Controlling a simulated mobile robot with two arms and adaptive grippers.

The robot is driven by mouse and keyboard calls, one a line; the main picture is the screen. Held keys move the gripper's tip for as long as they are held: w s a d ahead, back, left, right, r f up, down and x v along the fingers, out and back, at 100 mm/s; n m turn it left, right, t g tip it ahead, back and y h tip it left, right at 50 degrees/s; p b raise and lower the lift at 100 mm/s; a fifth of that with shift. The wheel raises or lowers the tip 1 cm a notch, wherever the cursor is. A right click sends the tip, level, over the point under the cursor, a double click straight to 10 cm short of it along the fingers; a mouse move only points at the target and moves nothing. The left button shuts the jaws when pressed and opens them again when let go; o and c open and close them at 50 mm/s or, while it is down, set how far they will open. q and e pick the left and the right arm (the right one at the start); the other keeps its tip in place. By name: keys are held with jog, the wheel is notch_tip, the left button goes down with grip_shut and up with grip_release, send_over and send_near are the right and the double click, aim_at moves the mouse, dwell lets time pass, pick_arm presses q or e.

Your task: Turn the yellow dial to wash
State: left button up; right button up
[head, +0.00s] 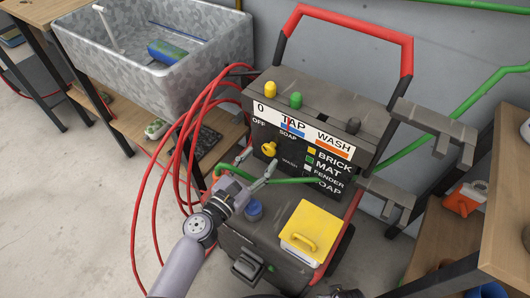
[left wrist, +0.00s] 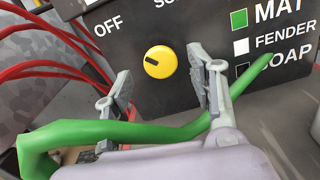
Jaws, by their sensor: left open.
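My left gripper (head: 257,162) is open just in front of the panel. In the left wrist view its fingertips (left wrist: 160,75) stand apart on either side of the dial, and no contact shows. A grey part at the bottom edge of the head view may be my right gripper (head: 345,293); its jaws cannot be made out.
A green hose (left wrist: 165,132) crosses close to my left fingers. Red hoses (head: 140,190) loop at the washer's left. A blue cap (head: 253,208) and yellow lid (head: 311,232) are below the panel. A grey sink (head: 150,60) stands back left, a wooden shelf (head: 505,200) right.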

pick_arm(q)
jog(key=v, duration=0.8)
jog(key=shift+o, duration=0.3)
